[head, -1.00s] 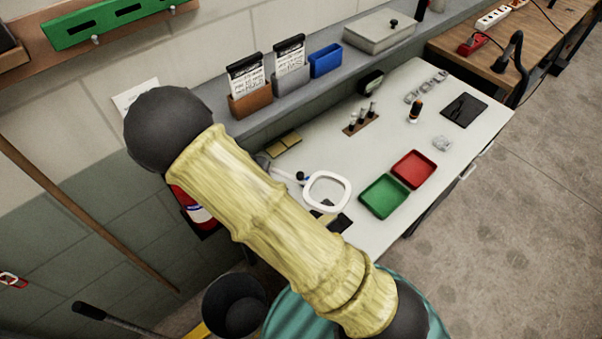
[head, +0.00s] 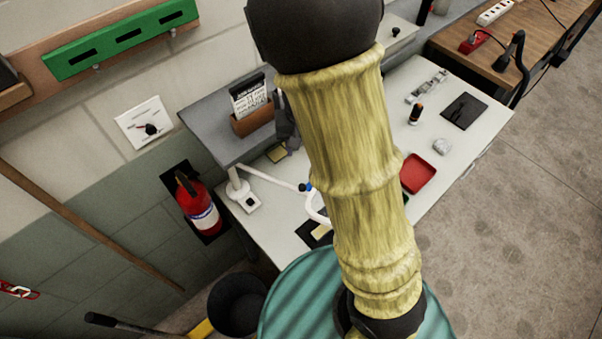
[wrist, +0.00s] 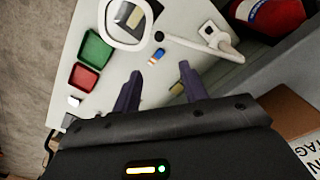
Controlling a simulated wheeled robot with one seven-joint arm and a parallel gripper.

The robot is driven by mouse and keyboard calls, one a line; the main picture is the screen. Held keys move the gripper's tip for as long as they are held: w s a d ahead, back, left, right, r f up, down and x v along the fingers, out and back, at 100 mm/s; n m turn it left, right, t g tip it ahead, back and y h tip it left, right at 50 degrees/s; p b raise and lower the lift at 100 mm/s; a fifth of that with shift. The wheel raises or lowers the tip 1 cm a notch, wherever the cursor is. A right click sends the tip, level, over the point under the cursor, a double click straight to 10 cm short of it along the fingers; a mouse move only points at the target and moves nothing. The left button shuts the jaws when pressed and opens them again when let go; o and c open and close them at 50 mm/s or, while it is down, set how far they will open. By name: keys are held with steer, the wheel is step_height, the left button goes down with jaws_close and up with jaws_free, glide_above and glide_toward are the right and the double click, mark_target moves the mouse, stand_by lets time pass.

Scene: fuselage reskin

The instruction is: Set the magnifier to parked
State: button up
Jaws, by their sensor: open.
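The magnifier is a white ring on a jointed white arm with a white base. In the head view its ring (head: 314,208) is mostly hidden behind my arm, and its base (head: 243,200) stands at the bench's left end. The gripper is not visible in the head view.
A red tray (head: 418,174) and a green tray (wrist: 95,48) lie on the white bench (head: 470,138). A grey shelf (head: 205,112) with a brown card holder (head: 252,122) runs along the wall. A fire extinguisher (head: 200,207) hangs left of the bench. Open floor lies to the right.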

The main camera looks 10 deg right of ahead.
mark_target(302, 185)
steer(key=shift+s+r, duration=0.15)
steer(key=shift+s, duration=0.05)
step_height(302, 185, down, 18)
steer(key=shift+w+d+r, duration=0.1)
steer(key=shift+r, duration=0.15)
stand_by(0.5)
jaws_close()
